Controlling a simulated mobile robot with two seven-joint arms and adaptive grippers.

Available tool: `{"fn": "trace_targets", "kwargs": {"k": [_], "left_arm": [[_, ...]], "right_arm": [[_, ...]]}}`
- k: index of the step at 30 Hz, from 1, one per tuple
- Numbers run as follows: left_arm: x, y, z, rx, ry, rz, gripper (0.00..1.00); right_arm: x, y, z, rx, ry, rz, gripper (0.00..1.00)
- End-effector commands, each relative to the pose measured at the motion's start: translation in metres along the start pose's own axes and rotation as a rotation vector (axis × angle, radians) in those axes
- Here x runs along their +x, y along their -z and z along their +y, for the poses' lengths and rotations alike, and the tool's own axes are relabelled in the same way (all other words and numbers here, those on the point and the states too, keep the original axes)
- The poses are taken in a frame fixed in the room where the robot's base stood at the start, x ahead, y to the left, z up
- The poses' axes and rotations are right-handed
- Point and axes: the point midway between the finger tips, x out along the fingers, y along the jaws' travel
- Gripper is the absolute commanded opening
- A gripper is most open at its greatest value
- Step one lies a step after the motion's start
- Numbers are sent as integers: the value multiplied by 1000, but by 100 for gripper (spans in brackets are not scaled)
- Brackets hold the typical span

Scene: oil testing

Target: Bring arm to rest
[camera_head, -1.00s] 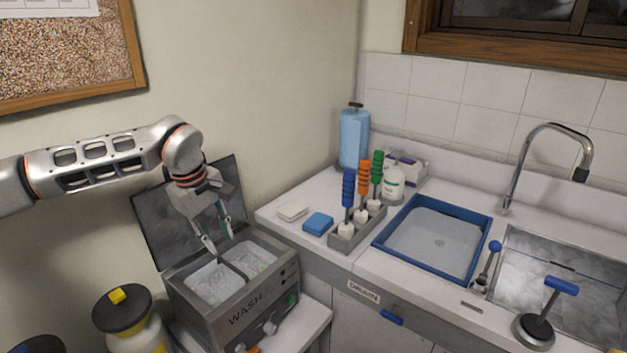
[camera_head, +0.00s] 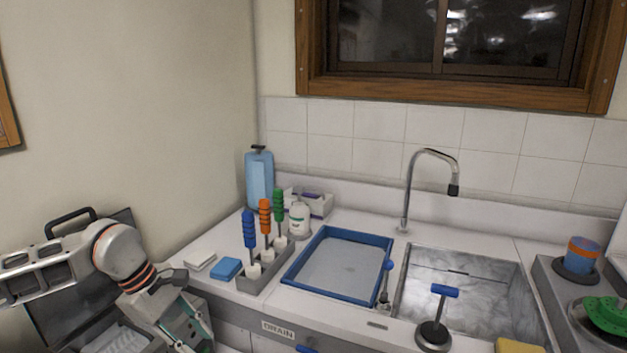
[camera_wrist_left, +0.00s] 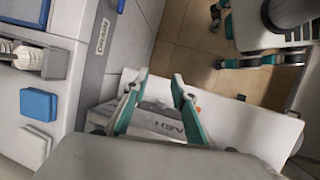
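My left arm comes in from the lower left in the head view. My left gripper (camera_head: 192,335) is low in front of the counter's left end, beside the grey wash unit (camera_head: 118,338). In the left wrist view its two teal-edged fingers (camera_wrist_left: 158,78) stand apart with nothing held between them. The wash unit also shows behind the fingers in the left wrist view (camera_wrist_left: 165,122). Its raised dark lid (camera_head: 62,300) is partly hidden by my arm. My right gripper does not show.
The counter holds a white sponge (camera_head: 200,260), a blue sponge (camera_head: 226,269), a grey rack (camera_head: 262,277) with coloured-handled brushes, a blue-rimmed drain tray (camera_head: 345,298) and a sink (camera_head: 455,285). A burner with a cup (camera_head: 582,254) stands at right. Open floor (camera_wrist_left: 185,40) shows in the wrist view.

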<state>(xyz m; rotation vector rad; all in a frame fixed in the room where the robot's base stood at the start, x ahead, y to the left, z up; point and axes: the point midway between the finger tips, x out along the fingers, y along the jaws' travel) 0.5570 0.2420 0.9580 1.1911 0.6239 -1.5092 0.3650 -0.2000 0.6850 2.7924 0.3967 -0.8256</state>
Motion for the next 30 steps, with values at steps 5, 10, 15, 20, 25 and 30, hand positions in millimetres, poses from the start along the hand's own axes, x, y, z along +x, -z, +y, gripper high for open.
{"fn": "trace_targets", "kwargs": {"k": [5,10,15,20,25,30], "left_arm": [[57,-99,-11,-147,19,-319,26],[79,-189,-16,-386,54,-650,26],[76,-252,-12,-698,116,-969,26],[65,-277,3,-1049,194,-1246,26],[61,-262,20,-1477,295,-1511,26],[78,-211,22,-1949,400,-1736,26]], "right_arm": [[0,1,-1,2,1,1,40],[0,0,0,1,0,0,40],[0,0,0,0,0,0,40],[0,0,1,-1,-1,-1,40],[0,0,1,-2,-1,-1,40],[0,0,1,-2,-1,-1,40]]}}
